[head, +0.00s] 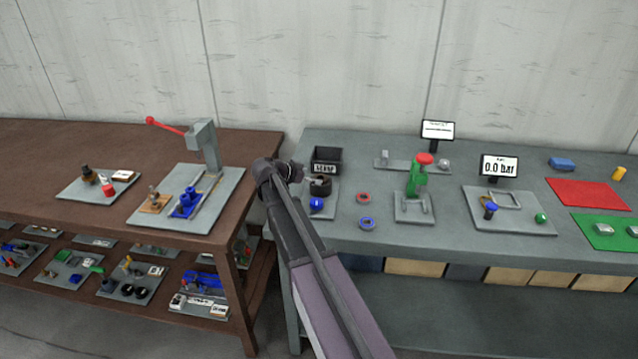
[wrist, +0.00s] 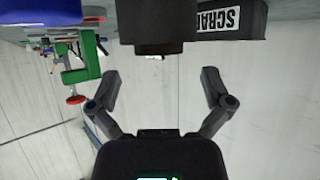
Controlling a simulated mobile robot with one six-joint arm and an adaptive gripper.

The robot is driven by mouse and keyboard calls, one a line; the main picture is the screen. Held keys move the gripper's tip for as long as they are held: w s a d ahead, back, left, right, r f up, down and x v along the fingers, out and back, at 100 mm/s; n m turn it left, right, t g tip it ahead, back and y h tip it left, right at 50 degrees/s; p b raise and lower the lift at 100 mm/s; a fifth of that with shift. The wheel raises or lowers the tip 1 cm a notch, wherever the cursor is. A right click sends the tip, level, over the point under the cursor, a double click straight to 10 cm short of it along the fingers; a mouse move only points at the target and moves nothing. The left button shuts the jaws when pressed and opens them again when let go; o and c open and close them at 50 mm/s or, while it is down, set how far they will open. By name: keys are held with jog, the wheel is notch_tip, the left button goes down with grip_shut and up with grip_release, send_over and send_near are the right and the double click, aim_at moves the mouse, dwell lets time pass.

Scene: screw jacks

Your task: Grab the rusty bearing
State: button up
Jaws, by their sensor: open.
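My gripper (wrist: 160,78) is open and empty; its two fingers stand apart in the wrist view. In the head view the dark gripper (head: 282,172) is by the left end of the grey bench, left of the scrap box. I cannot make out for sure which thing is the rusty bearing. A dark round piece (head: 320,187) sits in front of the scrap box. A dark cylinder (wrist: 158,32), probably the same piece, is beyond the fingertips in the upside-down wrist view, apart from them. A reddish ring (head: 363,197) lies to its right.
The black scrap box (head: 327,159) stands behind the dark piece. A blue ball-like thing (head: 316,204) is in front of it. A blue ring (head: 367,223) and a green press (head: 418,180) stand to the right. The brown table (head: 262,146) is to the left, across a gap.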

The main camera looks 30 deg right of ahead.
jog(key=shift+b+x, duration=0.45)
jog(key=shift+x, duration=0.95)
jog(key=c, duration=1.2)
